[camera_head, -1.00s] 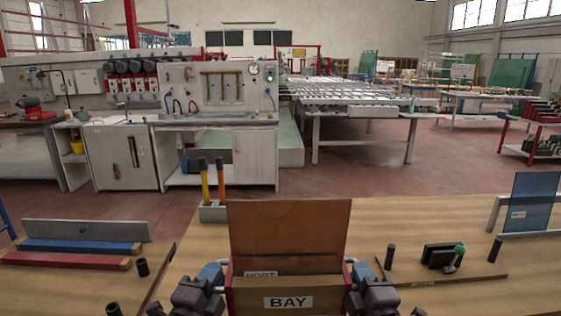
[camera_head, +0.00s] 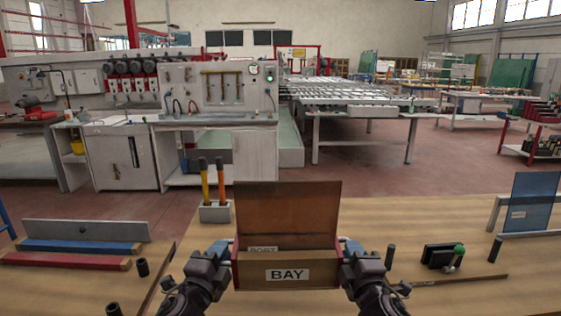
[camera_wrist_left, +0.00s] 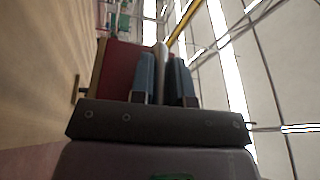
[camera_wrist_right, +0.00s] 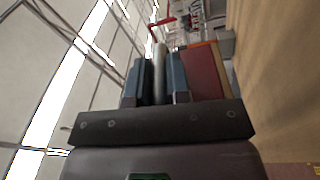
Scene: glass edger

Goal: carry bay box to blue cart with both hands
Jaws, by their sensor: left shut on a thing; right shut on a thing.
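A card reading PORT shows inside. My left gripper (camera_head: 228,252) is shut at the box's left end, and my right gripper (camera_head: 348,250) is shut at its right end. In the left wrist view a pale bar lies between the fingers (camera_wrist_left: 162,78), beside the red box end (camera_wrist_left: 118,72). The right wrist view shows the same at the right fingers (camera_wrist_right: 158,78) and red end (camera_wrist_right: 205,75). I cannot make out a blue cart.
The wooden table (camera_head: 400,225) spreads beneath. A grey holder (camera_head: 215,212) with two coloured handles stands behind the box on the left. A black block with a green knob (camera_head: 443,256) and a blue panel (camera_head: 535,200) stand right. Coloured bars (camera_head: 80,246) lie left.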

